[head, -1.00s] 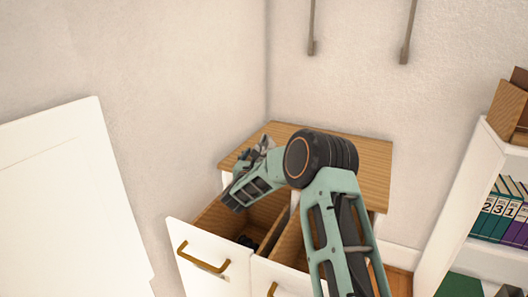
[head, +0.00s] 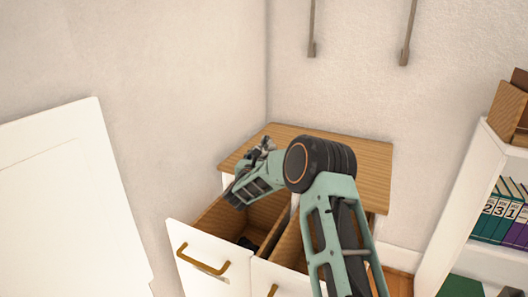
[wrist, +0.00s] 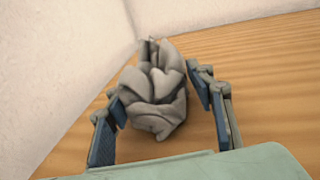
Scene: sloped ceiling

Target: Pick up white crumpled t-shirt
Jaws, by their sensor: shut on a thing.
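The white crumpled t-shirt (wrist: 155,88) looks like a grey-white bundle of folds between the fingers in the wrist view. My gripper (wrist: 160,103) is shut on it, with one finger pad on each side. Wooden surface shows around the bundle; whether the shirt touches it I cannot tell. In the head view my gripper (head: 248,160) is over the back left of the wooden dresser top (head: 340,150). The shirt is mostly hidden there by my arm.
Two dresser drawers stand open below my arm; the left drawer (head: 205,260) holds something dark. Walls meet behind the dresser. A white panel (head: 70,200) stands at left. A shelf (head: 475,180) with binders (head: 500,212) is at right.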

